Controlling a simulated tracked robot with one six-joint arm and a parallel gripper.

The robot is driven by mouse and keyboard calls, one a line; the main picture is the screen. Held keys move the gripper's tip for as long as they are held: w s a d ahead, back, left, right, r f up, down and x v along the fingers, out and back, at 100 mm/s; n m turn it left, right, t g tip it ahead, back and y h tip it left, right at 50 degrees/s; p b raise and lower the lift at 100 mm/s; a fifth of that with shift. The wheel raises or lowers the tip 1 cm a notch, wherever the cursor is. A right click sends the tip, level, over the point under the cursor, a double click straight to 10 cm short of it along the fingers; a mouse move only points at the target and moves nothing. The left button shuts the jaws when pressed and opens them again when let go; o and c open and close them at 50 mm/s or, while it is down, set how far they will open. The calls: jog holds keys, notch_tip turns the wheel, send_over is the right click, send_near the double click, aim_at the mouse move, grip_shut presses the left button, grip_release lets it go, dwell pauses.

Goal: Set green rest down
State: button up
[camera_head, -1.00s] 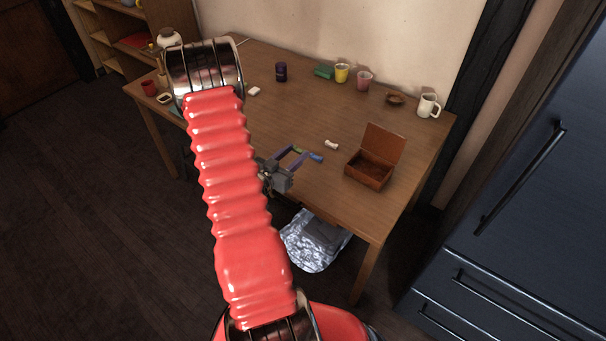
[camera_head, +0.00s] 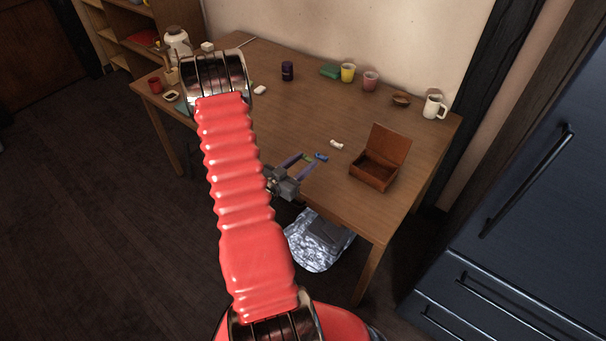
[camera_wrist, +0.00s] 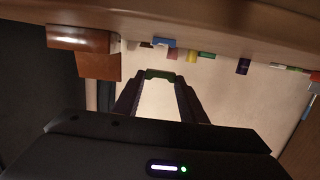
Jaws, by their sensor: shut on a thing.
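The green rest (camera_head: 308,158) is small and sits between the fingertips of my gripper (camera_head: 307,161), near the table's front edge. In the wrist view the green rest (camera_wrist: 160,74) spans both fingertips, and my gripper (camera_wrist: 160,77) is shut on it. I cannot tell whether the rest touches the table. A blue rest (camera_head: 321,156) lies on the table just right of it. A white rest (camera_head: 337,144) lies farther back and right. The blue rest also shows in the wrist view (camera_wrist: 164,42).
An open brown box (camera_head: 372,174) stands on the wooden table (camera_head: 270,120) to the right. Along the back are a dark can (camera_head: 287,71), a green block (camera_head: 330,71), a yellow cup (camera_head: 348,73), a pink cup (camera_head: 370,81) and a white mug (camera_head: 433,107). The table's middle is mostly clear.

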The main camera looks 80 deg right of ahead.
jog(key=shift+f, duration=0.7)
jog(key=shift+f, duration=1.85)
jog(key=shift+f, duration=0.15)
jog(key=o, duration=1)
jog(key=shift+w+a, duration=0.1)
jog(key=shift+v, duration=6.8)
jog(key=shift+w, duration=0.25)
